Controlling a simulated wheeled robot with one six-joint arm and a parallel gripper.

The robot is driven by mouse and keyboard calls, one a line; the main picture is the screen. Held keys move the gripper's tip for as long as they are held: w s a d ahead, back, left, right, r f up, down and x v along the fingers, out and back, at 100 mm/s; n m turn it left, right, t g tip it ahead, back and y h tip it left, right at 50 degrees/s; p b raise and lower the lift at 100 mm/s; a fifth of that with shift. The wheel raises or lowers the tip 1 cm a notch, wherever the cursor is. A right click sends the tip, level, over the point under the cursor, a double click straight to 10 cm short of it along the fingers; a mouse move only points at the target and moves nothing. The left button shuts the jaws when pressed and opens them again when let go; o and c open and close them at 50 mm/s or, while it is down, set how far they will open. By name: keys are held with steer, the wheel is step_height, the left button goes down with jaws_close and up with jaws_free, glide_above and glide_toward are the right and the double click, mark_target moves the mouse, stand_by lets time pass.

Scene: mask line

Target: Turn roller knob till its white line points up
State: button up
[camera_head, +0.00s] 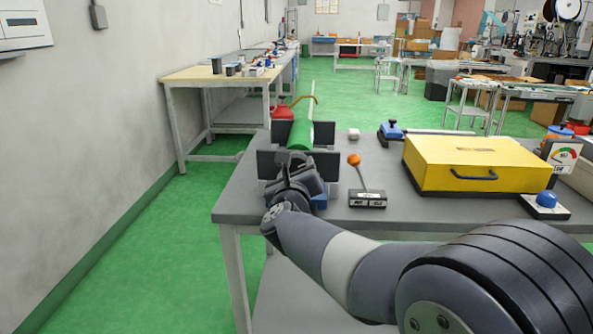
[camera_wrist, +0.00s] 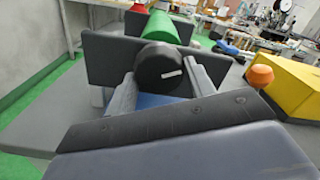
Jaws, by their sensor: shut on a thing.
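The roller knob (camera_wrist: 157,68) is a black round disc at the near end of the green roller (camera_wrist: 180,28). In the wrist view its white line (camera_wrist: 171,74) lies nearly level, right of the knob's centre, its right end slightly higher. My gripper (camera_wrist: 160,82) has one finger on each side of the knob and is shut on it. In the head view the green roller (camera_head: 300,134) sits between dark upright plates (camera_head: 269,165), and my gripper (camera_head: 292,180) hides the knob.
A lever with an orange ball (camera_head: 354,160) stands right of the roller. A yellow case (camera_head: 470,165) and a blue button (camera_head: 546,199) are further right. A red container (camera_head: 282,112) is behind the roller. The grey table (camera_head: 400,213) has free room in front of the case.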

steer(key=n+p, duration=0.2)
steer(key=n, duration=0.4)
steer(key=shift+r, duration=0.1)
steer(key=n+p, duration=0.2)
steer(key=n, duration=0.4)
stand_by(0.4)
steer(key=o, duration=1)
steer(key=shift+c, duration=0.2)
steer(key=s+p, duration=0.1)
steer(key=s, duration=1)
steer(key=shift+a, duration=0.15)
steer(key=shift+w, duration=0.2)
